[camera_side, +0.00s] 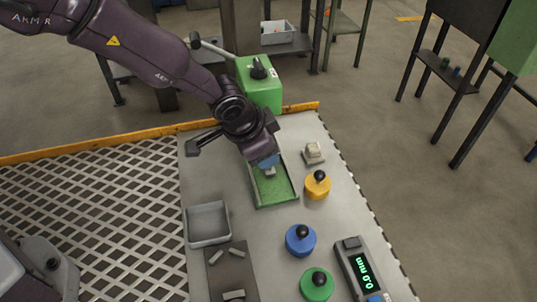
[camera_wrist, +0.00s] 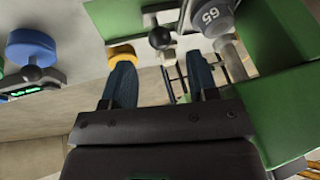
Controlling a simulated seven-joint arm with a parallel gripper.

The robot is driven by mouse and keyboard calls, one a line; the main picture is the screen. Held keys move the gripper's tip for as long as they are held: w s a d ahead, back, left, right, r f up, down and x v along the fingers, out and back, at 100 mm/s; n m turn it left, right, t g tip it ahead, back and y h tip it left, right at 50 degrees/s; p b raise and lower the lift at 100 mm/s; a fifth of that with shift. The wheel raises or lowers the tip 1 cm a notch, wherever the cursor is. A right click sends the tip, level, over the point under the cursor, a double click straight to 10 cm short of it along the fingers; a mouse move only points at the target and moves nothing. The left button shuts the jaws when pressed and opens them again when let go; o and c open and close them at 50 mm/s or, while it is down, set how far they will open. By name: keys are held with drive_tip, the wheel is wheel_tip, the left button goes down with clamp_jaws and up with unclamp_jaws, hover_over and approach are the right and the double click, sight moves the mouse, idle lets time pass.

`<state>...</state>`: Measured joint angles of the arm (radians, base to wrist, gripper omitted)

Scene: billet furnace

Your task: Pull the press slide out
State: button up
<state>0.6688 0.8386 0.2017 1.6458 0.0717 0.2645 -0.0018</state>
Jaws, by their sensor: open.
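The press (camera_side: 260,85) is green with a lever and stands at the back of the plate. The green slide (camera_side: 278,203) is a shallow tray in front of it, and shows at the top of the wrist view (camera_wrist: 120,18). A black ball knob (camera_wrist: 160,38) on a metal stem is beside the green part. My gripper (camera_side: 268,160) is low over the slide, pointing down. In the wrist view its two blue fingers (camera_wrist: 160,70) are apart and empty, with the knob beyond and between their tips. I cannot tell whether they touch the slide.
Yellow (camera_side: 317,190), blue (camera_side: 300,246) and green (camera_side: 317,290) knobbed discs stand right of the slide. A pale block (camera_side: 313,150) is near its right side. A grey bin (camera_side: 207,223), a dark plate (camera_side: 233,265) with metal pieces and a 0.0 mm gauge (camera_side: 362,268) are nearer.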

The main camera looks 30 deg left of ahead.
drive_tip(key=x, duration=0.5)
